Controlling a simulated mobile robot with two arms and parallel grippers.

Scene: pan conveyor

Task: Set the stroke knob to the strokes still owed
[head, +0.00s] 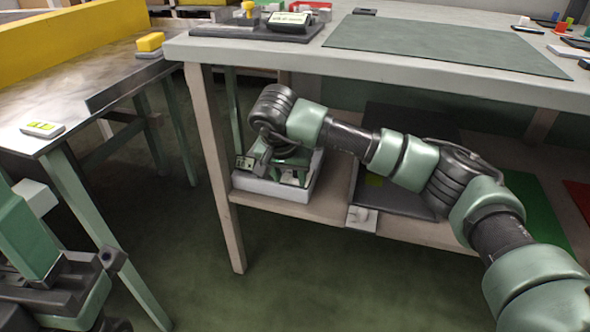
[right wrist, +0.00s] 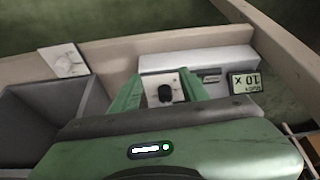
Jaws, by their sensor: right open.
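A white box (head: 270,187) stands on the lower shelf at its left end. In the right wrist view it has a pale plate with a black knob (right wrist: 165,94) and a small display (right wrist: 245,83), upside down, that seems to show 10 and an X. My right gripper (head: 277,171) points down at this box. Its green fingers are open, one on each side of the knob; I cannot tell whether they touch it. In the head view the knob is hidden by the gripper. My left gripper (head: 90,280) is at the lower left, away from the box, its jaws unclear.
A second white plate with a knob (head: 361,217) is on the shelf's front edge, beside a dark bin (head: 408,197). A device with a lit screen (head: 288,20) stands on the tabletop. The table leg (head: 217,170) is left of the box. The floor in front is clear.

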